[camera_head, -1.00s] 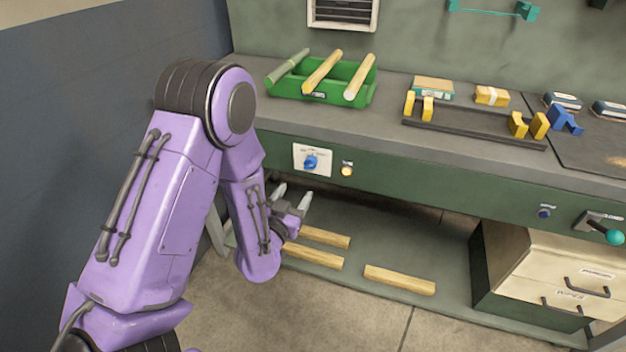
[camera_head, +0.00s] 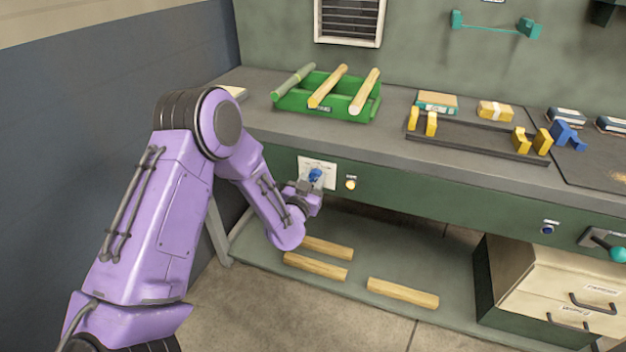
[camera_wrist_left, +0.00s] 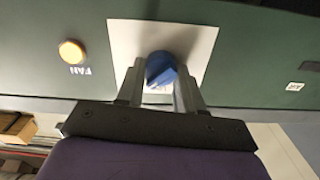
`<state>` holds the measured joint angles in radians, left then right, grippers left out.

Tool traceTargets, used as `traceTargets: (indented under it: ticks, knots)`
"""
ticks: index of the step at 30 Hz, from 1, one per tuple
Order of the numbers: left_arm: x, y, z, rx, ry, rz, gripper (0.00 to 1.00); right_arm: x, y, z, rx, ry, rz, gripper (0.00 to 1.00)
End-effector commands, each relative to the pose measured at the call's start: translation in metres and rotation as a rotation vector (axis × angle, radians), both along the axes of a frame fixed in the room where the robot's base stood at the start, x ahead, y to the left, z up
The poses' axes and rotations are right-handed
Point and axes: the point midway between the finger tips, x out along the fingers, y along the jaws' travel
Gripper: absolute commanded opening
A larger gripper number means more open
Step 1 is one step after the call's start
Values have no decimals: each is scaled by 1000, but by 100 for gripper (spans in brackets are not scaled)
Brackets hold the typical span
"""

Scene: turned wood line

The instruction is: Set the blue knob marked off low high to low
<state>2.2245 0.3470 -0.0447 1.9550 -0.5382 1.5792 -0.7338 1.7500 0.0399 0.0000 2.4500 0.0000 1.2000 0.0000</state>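The blue knob (camera_head: 315,175) sits on a white plate (camera_head: 331,167) on the green front of the bench. The plate's markings are too small or hidden to read. My left gripper (camera_head: 308,186) is at the plate, just in front of the knob. In the left wrist view the knob (camera_wrist_left: 161,70) lies between the two fingers of my left gripper (camera_wrist_left: 160,82). The fingers stand apart, one on each side of the knob, with narrow gaps seeming to remain. The knob's pointer direction is not clear. My right gripper is out of view.
A yellow-orange button (camera_head: 350,184) labelled FAN in the wrist view is right of the plate. A green bin (camera_head: 372,108) with wooden rods stands on the bench above. Wooden pieces (camera_head: 403,292) lie on the lower shelf. A blue button (camera_head: 547,229) is farther right.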

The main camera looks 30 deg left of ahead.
Motion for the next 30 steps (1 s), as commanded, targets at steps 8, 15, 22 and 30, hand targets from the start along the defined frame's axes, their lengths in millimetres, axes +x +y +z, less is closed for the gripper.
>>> traceTargets:
  ticks: [8,15,22,30]
  knots:
    - [0,0,0,-6,-1,0,7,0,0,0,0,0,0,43]
    - [0,0,0,-79,-19,0,7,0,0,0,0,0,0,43]
    - [0,0,0,-241,-58,0,7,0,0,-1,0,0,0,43]
    - [-1,1,0,-465,-112,-1,7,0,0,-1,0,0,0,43]
